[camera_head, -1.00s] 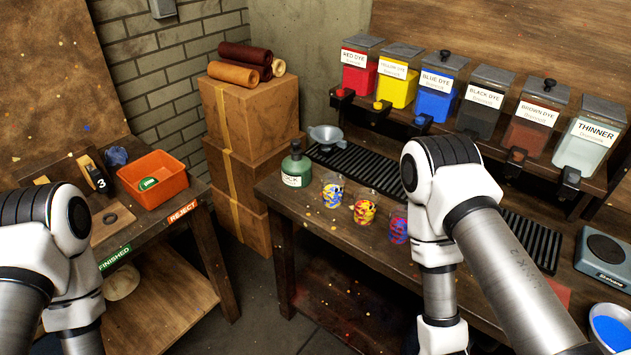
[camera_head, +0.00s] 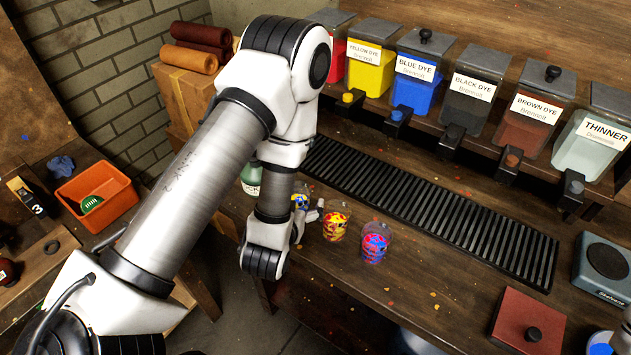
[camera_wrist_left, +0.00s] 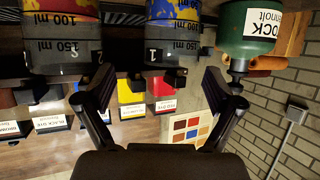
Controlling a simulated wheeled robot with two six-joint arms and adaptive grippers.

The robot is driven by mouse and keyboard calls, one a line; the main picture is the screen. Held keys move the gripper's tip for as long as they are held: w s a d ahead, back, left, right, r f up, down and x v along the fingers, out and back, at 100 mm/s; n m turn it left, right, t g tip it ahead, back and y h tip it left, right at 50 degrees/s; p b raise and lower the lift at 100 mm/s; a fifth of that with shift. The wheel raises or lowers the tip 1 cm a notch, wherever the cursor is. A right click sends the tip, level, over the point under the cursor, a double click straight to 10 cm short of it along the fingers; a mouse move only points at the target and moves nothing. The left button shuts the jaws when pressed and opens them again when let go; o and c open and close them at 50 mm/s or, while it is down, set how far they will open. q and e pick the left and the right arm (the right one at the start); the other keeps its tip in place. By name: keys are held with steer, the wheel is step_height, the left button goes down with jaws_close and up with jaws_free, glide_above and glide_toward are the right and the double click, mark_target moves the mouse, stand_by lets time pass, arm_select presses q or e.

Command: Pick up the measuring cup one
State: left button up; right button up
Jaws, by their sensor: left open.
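Measuring cup one (camera_head: 300,200) is clear with yellow and blue paint splashes. It stands on the workbench (camera_head: 420,290), partly hidden by my left arm in the head view. In the left wrist view, which is upside down, the cup (camera_wrist_left: 172,42) shows its "1" mark beyond and between the fingers. My left gripper (camera_wrist_left: 160,88) is open and empty, its two fingers spread toward the cup. In the head view the gripper (camera_head: 309,216) is partly hidden and close beside the cup. My right gripper is not in view.
A red-yellow cup (camera_head: 335,226) and a red-blue cup (camera_head: 375,243) stand to the right of cup one. A green bottle (camera_head: 251,178) is close on its left. Behind are a black slatted grate (camera_head: 430,212) and the dye dispensers (camera_head: 416,85).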

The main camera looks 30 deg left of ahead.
arm_select(q)
steer(key=p+x, duration=0.1)
steer(key=x, duration=0.1)
steer(key=a+p+x, duration=0.1)
steer(key=p+x, duration=0.1)
steer(key=shift+w+a+f, duration=0.15)
steer(key=shift+f, duration=0.05)
steer(key=shift+w+f, duration=0.15)
steer(key=shift+s+r, duration=0.2)
steer(key=shift+s, duration=0.1)
steer(key=c, duration=0.5)
steer(key=shift+s, duration=0.1)
steer(key=c, duration=0.8)
steer(key=shift+c, duration=0.2)
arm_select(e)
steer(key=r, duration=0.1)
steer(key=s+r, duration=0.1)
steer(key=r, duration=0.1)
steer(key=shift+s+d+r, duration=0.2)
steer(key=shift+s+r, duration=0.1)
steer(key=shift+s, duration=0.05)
